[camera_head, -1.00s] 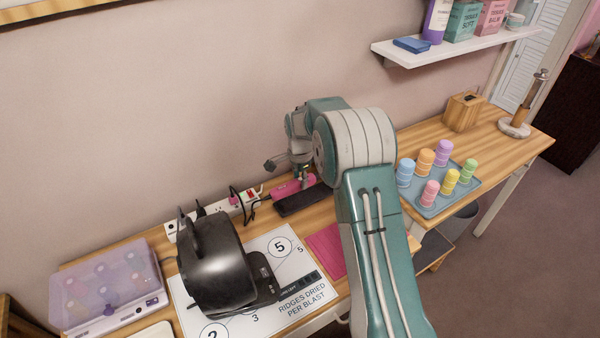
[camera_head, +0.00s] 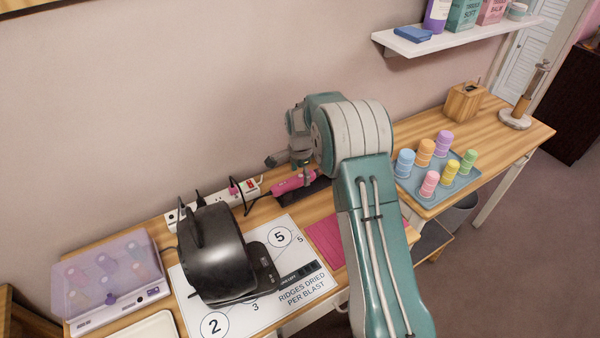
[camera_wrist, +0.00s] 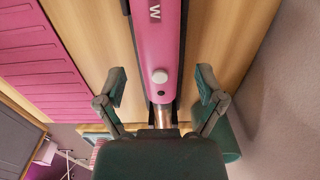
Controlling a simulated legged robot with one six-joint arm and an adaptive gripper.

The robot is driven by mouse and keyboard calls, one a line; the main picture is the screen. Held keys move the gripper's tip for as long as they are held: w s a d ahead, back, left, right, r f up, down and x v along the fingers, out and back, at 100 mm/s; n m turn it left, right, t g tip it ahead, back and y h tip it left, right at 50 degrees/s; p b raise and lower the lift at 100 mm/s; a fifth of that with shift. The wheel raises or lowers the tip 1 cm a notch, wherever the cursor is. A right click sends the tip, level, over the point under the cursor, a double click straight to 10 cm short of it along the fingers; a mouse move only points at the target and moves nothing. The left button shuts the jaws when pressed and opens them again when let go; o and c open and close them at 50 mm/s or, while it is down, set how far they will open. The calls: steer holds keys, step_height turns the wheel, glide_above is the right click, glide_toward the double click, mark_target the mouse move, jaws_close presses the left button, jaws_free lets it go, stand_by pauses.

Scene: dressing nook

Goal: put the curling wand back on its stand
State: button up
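The curling wand, with a pink handle (camera_head: 290,183), lies on the table near the wall. In the wrist view its pink handle (camera_wrist: 158,45) shows a white button and a letter, with a coppery barrel below, partly hidden by my gripper. A dark flat piece lies under or beside the handle. My gripper (camera_wrist: 162,88) is open, one finger on each side of the wand, not visibly touching it. In the head view my arm hides part of the wand. An upright tan holder on a round pale base (camera_head: 515,119) stands at the far right; I cannot tell whether it is the stand.
A black dryer-like device (camera_head: 215,255) sits on a numbered card (camera_head: 300,262) left of my arm. A pink mat (camera_head: 326,238), a power strip (camera_head: 222,196) and a tray of colored rollers (camera_head: 450,187) are near. A shelf (camera_head: 455,38) overhangs the right side.

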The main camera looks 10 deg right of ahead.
step_height(320, 180, up, 12)
stand_by(0.6)
steer(key=shift+r, duration=0.1)
stand_by(0.4)
steer(key=s+r+n+t, duration=0.3)
steer(key=s+r+n, duration=0.3)
steer(key=s+r, duration=0.85)
steer(key=s+f+n+t, duration=0.1)
steer(key=s+n, duration=0.7)
steer(key=s, duration=1.4)
steer(key=shift+f+t, duration=0.25)
steer(key=shift+t, duration=0.55)
steer(key=shift+s, duration=0.1)
